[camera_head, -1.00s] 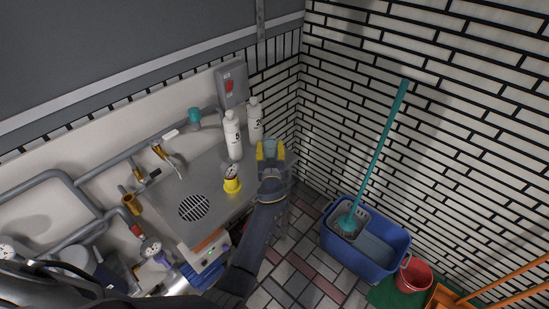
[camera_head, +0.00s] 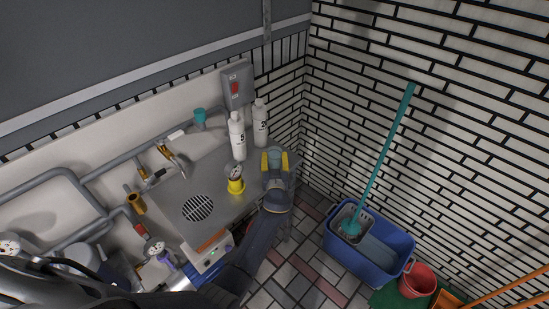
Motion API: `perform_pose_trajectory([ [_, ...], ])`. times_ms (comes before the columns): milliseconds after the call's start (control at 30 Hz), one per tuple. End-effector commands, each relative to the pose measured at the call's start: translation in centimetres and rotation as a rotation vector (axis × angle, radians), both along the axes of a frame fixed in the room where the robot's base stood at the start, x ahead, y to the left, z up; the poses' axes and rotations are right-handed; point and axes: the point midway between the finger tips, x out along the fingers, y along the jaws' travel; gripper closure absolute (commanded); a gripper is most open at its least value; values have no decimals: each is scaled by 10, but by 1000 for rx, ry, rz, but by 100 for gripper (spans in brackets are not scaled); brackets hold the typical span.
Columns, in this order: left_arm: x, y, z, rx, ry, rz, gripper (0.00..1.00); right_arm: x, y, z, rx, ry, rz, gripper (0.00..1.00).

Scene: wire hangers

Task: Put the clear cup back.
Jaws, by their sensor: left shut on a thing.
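My left gripper (camera_head: 275,163) has yellow fingertips and is over the right end of the steel counter (camera_head: 180,190). It is shut on a small pale, see-through blue-grey cup, the clear cup (camera_head: 274,155). The fingers hide much of the cup, and I cannot tell whether its base touches the counter. A teal cup (camera_head: 199,117) sits by the pipe at the back wall. My right gripper is not in view.
Two white bottles (camera_head: 237,140) (camera_head: 260,125) stand behind the left gripper. A yellow-based gauge (camera_head: 235,180) stands to its left. A tap (camera_head: 175,160) and round drain grate (camera_head: 198,208) are further left. A blue mop bucket (camera_head: 366,250) is on the floor.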

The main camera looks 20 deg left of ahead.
Motion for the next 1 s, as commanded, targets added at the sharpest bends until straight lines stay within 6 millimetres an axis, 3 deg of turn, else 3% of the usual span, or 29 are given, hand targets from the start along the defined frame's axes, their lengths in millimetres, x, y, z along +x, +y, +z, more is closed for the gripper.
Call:
perform_pose_trajectory([
  [267,0,0,-2,0,-1,-1,89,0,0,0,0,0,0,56],
  [300,0,0,-3,-1,0,-1,47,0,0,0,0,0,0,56],
  [467,0,0,-2,-1,0,0,29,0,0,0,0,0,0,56],
  [833,0,0,1,-2,-1,0,27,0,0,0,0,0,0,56],
  [1000,-21,-8,-1,-2,0,-1,27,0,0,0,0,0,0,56],
])
